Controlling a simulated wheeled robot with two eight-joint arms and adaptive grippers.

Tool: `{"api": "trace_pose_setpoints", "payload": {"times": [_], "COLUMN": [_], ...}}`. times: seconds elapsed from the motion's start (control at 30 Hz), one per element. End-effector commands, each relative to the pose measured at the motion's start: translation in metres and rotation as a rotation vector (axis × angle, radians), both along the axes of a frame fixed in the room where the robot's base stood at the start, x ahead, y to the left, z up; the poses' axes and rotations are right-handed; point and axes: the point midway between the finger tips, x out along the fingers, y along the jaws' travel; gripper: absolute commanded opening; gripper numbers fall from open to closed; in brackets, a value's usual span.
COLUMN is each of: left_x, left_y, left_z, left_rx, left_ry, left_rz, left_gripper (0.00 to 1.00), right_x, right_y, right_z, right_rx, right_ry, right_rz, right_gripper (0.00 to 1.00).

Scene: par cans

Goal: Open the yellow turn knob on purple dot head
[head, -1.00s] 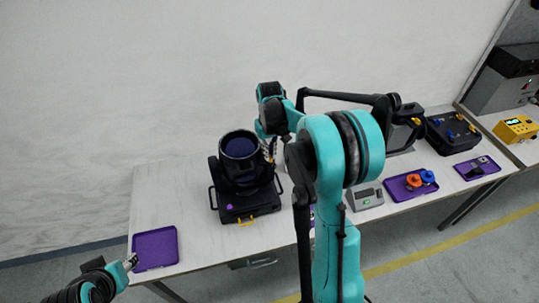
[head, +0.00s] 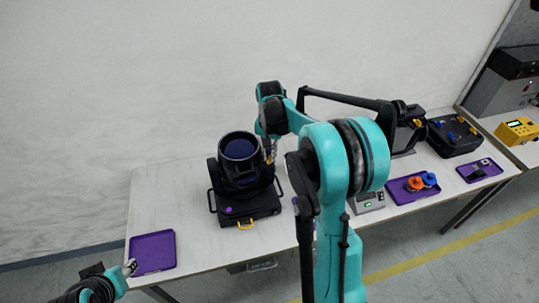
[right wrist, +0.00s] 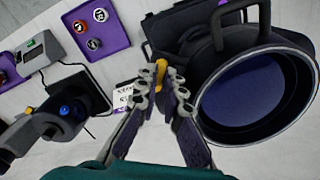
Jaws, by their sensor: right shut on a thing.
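The purple dot head is a black moving-head light (head: 240,178) on the table, with a purple dot (head: 229,209) on its base and a large round dark lens facing up. In the right wrist view its lens (right wrist: 248,92) fills the right side. The yellow turn knob (right wrist: 160,70) shows between the fingertips of my right gripper (right wrist: 161,82), which is shut on it. In the head view, my right gripper (head: 270,152) is beside the light's right side, partly hidden by my arm. My left gripper (head: 130,268) is near the purple tray at lower left; its jaws are too small to judge.
An empty purple tray (head: 153,252) lies at the table's left end. A grey meter (head: 367,201), a purple tray (head: 396,192) with orange and blue knobs, and a black fixture (head: 452,135) stand to the right. A white tag (right wrist: 125,95) is close to my right fingers.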

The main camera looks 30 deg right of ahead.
Motion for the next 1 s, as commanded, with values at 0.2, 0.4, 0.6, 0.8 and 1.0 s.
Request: {"api": "trace_pose_setpoints", "payload": {"times": [0.2, 0.4, 0.6, 0.8, 1.0], "left_x": [-0.0001, 0.0, 0.0, 0.0, 0.0], "left_y": [0.0, 0.0, 0.0, 0.0, 0.0], "left_z": [-0.0004, -0.0005, -0.0005, -0.0005, -0.0007], "left_rx": [0.0, 0.0, 0.0, 0.0, 0.0], "left_ry": [0.0, 0.0, 0.0, 0.0, 0.0], "left_rz": [0.0, 0.0, 0.0, 0.0, 0.0], "left_gripper": [0.4, 0.4, 0.4, 0.4, 0.4], "right_x": [0.0012, 0.0012, 0.0013, 0.0009, 0.0005], "right_y": [-0.0008, -0.0008, -0.0007, -0.0005, -0.0002], "right_z": [0.0014, 0.0015, 0.0014, 0.001, 0.0009], "right_rx": [-0.002, -0.002, -0.002, -0.001, 0.0], "right_ry": [-0.003, -0.003, -0.003, -0.002, -0.001], "right_rz": [-0.04, -0.047, -0.046, -0.046, -0.045], "right_gripper": [0.0, 0.0, 0.0, 0.28, 0.28]}}
